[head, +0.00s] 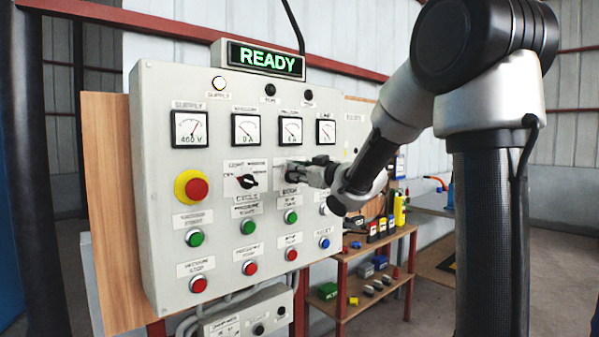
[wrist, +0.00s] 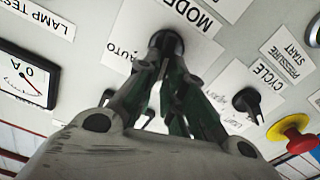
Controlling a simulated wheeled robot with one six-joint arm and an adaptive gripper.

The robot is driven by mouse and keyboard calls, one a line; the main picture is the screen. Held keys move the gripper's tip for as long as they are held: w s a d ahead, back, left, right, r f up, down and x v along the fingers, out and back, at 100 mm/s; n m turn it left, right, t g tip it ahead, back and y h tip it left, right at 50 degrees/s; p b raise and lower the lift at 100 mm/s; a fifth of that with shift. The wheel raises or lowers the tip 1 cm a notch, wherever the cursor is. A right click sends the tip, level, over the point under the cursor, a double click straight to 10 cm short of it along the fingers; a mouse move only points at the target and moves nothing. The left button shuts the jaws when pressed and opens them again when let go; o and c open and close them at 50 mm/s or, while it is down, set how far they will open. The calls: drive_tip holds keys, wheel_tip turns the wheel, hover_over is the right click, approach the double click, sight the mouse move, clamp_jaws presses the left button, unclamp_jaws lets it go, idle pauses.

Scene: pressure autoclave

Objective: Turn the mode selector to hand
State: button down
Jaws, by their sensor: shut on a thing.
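The mode selector (wrist: 166,42) is a round black knob on the grey control panel (head: 158,240). In the wrist view a label reading MODE sits beside it, with AUTO printed to the knob's left. My gripper (wrist: 168,68) is shut on the knob, with both fingers closed around its handle. In the head view my gripper (head: 297,173) reaches the panel from the right and covers most of the selector. The fingers hide the handle, so I cannot tell which position it points to.
A similar black selector (head: 247,181) sits just left of my gripper; it also shows in the wrist view (wrist: 246,101). A red emergency button (head: 196,189) on yellow is farther left. Gauges are above, green and red buttons below. A lit READY sign (head: 265,60) tops the panel.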

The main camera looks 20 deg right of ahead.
drive_tip(key=n, duration=0.3)
drive_tip(key=shift+s+a+f, duration=0.1)
drive_tip(key=shift+a+f, duration=0.05)
drive_tip(key=shift+a, duration=0.2)
drive_tip(key=shift+s+a+f+n, duration=0.1)
drive_tip(key=shift+a+f+n, duration=0.05)
drive_tip(key=shift+n, duration=0.85)
drive_tip(key=shift+a+f+n, duration=0.1)
drive_tip(key=shift+n, duration=0.9)
drive_tip(key=c, duration=1.5)
unclamp_jaws()
drive_tip(key=shift+s, duration=0.15)
drive_tip(key=v, duration=1.1)
drive_tip(key=shift+s+d, duration=0.15)
drive_tip(key=shift+s, duration=0.15)
